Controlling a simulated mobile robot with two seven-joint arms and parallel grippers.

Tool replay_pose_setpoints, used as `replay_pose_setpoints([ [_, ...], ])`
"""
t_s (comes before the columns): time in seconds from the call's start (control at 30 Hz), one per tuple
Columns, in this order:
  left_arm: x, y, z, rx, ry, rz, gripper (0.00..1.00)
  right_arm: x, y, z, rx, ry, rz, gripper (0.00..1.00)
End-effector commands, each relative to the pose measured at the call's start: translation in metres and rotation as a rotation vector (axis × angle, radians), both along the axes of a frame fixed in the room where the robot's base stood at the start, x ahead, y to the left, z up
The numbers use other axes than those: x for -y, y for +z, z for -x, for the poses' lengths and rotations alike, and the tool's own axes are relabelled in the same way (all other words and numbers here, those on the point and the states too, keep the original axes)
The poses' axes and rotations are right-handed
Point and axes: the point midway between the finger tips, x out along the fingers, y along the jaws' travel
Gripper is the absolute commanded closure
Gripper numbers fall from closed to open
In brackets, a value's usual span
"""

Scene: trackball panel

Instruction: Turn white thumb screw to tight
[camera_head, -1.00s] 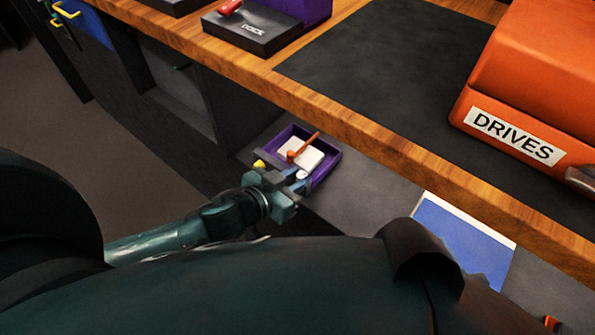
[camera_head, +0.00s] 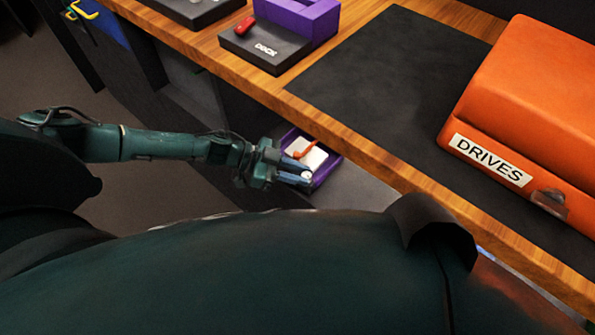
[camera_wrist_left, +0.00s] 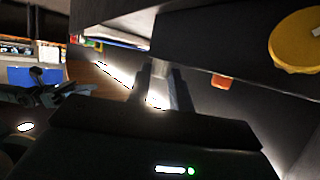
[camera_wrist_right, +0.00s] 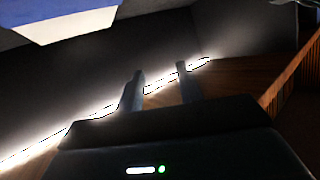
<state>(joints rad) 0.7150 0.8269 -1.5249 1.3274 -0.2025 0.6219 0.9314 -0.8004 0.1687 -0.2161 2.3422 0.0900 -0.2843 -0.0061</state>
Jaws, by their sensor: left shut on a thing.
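A purple-rimmed panel (camera_head: 328,172) with a white plate (camera_head: 314,155) and an orange lever (camera_head: 305,152) sits below the wooden bench edge. My left gripper (camera_head: 303,174) reaches it from the left, with its fingertips at the panel's near side. It is shut on the small white thumb screw (camera_head: 306,176), which the fingers mostly hide. In the left wrist view the fingers (camera_wrist_left: 160,88) are close together, with a bright patch between them that I cannot make out clearly. My right gripper (camera_wrist_right: 160,80) shows only in its own wrist view, with fingers apart and nothing between them.
The wooden bench edge (camera_head: 360,145) runs just above the panel. On the bench are an orange DRIVES case (camera_head: 530,100), a black dock (camera_head: 264,48) and a dark mat (camera_head: 390,65). A yellow round knob (camera_wrist_left: 297,42) is close in the left wrist view.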

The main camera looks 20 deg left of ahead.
Motion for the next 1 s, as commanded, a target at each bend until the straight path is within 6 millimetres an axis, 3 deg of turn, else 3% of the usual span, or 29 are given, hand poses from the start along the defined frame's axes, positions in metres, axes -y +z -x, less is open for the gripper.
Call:
replay_pose_setpoints([
  [0.4,-0.0009,-0.0021,-0.0048,0.001,-0.170,-0.004,1.00,0.0033,0.0011,0.0032,0.021,-0.004,0.005,0.64],
  [0.93,0.0002,-0.0025,-0.0038,0.000,-0.192,-0.004,1.00,0.0052,0.0030,0.0052,0.024,-0.001,0.012,0.64],
  [0.97,0.0002,-0.0025,-0.0037,0.000,-0.192,-0.004,0.77,0.0052,0.0031,0.0051,0.024,-0.001,0.012,0.64],
  [1.0,0.0003,-0.0024,-0.0036,0.001,-0.192,-0.003,0.73,0.0051,0.0030,0.0050,0.024,-0.001,0.012,0.64],
])
